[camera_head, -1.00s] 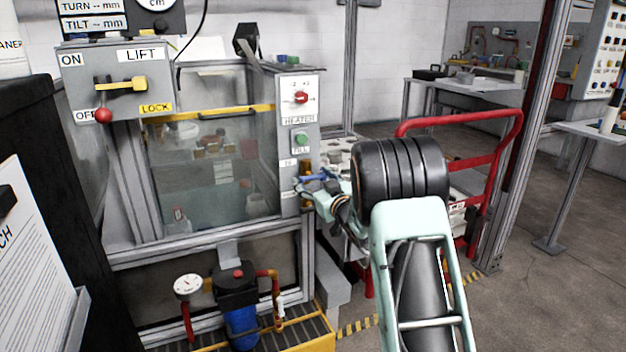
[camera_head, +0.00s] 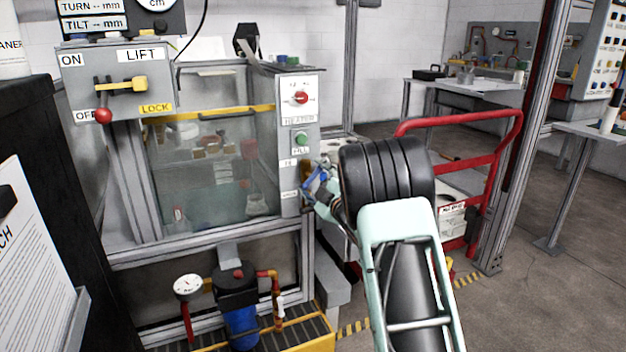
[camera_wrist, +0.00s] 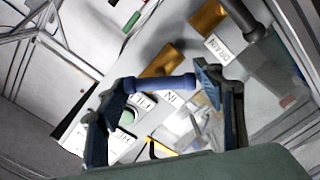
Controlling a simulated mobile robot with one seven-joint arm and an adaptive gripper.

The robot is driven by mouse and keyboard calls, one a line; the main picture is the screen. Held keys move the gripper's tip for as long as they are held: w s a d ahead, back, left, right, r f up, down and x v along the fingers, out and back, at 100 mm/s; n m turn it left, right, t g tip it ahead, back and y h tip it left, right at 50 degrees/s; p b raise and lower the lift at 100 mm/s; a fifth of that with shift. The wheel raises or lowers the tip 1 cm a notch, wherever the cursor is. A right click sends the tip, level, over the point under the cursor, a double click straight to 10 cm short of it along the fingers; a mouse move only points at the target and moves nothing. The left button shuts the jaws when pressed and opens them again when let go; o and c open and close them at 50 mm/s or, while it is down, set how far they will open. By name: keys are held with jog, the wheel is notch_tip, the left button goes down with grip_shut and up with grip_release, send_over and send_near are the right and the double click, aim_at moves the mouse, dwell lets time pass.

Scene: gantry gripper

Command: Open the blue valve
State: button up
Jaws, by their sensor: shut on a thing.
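The blue valve handle (camera_wrist: 165,86) lies between the two fingers of my gripper (camera_wrist: 163,92) in the wrist view, one finger at each end. My gripper is shut on it. In the head view the blue handle (camera_head: 316,180) is a small tilted shape at the right side of the tank's control panel (camera_head: 298,160). My gripper (camera_head: 322,187) is there too, partly hidden by my own arm.
A second brass valve (camera_wrist: 207,15) with a grey handle sits near a "DRAIN" label. The glass tank (camera_head: 205,170) stands left of my gripper. A red cart (camera_head: 490,170) stands to the right. A lift panel (camera_head: 118,80) is at upper left. Open floor lies at right.

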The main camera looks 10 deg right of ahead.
jog(key=n, duration=0.5)
jog(key=shift+f+n, duration=0.1)
jog(key=shift+n, duration=1.8)
jog(key=o, duration=0.9)
jog(key=v, duration=1.2)
